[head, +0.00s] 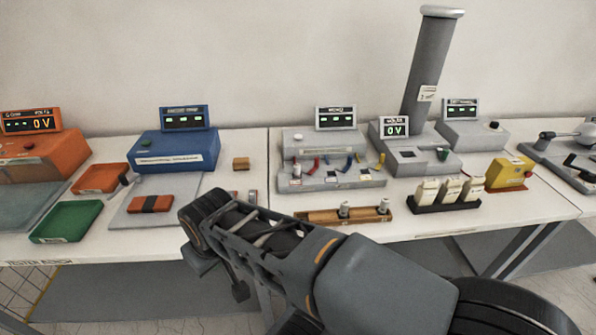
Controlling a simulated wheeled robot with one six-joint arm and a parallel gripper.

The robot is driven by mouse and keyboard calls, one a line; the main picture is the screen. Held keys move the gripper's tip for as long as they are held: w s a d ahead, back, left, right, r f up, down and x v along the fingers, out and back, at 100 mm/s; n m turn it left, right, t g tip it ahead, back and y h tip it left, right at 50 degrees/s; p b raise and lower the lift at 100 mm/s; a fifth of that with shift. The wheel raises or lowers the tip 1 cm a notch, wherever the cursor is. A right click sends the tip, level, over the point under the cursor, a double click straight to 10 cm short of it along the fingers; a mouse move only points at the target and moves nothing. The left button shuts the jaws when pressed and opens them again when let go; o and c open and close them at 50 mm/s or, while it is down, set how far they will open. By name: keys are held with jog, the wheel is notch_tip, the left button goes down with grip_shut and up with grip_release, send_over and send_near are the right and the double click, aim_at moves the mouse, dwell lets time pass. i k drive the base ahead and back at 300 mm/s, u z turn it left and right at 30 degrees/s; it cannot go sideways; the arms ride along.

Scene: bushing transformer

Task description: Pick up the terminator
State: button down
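No part in the head view is clearly labelled as the terminator, and I cannot tell which one it is. Small pale cylindrical parts (345,209) stand in a wooden rack (318,217) near the front edge of the right table. White blocks (427,190) stand in a black holder (445,206) to the right of that rack. My arm reaches in from the lower right. My gripper (238,291) seems to be the dark end below my wrist, in front of the table edge and left of the rack. Its fingers are too unclear to show their opening, and I see nothing held.
Orange (100,178) and green (66,221) trays sit on the left table. A blue instrument (176,152) stands behind. A grey panel with coloured leads (331,177), a tall grey column (430,65) and a yellow box (510,174) occupy the right table. A wall closes the back.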

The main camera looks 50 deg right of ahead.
aim_at(297, 166)
jog(key=u, duration=2.2)
jog(key=k, duration=0.55)
jog(key=z, duration=1.25)
